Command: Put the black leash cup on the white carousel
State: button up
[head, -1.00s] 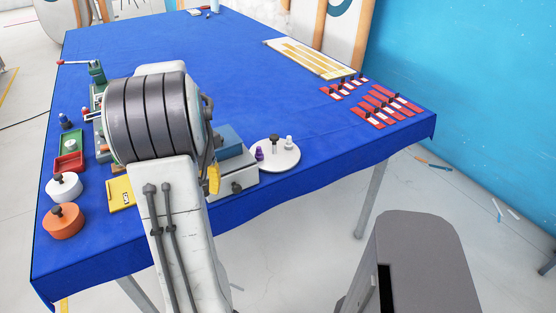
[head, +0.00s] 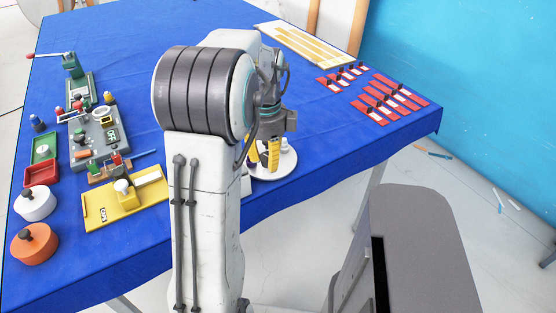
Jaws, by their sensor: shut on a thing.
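The white carousel (head: 288,168) is a round disc near the right front edge of the blue table, partly covered by my arm and gripper. My gripper (head: 273,160), with yellow fingers, points down over the carousel and is shut on the black leash cup. The cup itself is hidden by the fingers and arm, so its height above the disc cannot be told.
Red cards with black clips (head: 385,103) lie at the right corner, beside a cream striped board (head: 305,48). A yellow tray (head: 125,203), a grey-green machine (head: 100,137), a white pot (head: 35,203) and an orange pot (head: 34,243) fill the left. The table's back middle is clear.

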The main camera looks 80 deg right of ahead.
jog(key=d+f, duration=0.1)
jog(key=d, duration=0.1)
jog(key=s+d+f+p, duration=0.1)
jog(key=d, duration=0.1)
jog(key=d+f, duration=0.2)
jog(key=shift+s+d+f, duration=0.1)
jog(key=shift+s+d, duration=0.15)
jog(key=shift+d, duration=0.15)
jog(key=shift+f, duration=2.05)
jog(key=shift+f, duration=0.25)
jog(key=o, duration=0.9)
jog(key=shift+c, duration=0.2)
jog(key=shift+r, duration=0.15)
notch_tip(320, 180, up, 12)
jog(key=p, duration=0.1)
jog(key=shift+r, duration=0.15)
jog(key=shift+w, duration=0.1)
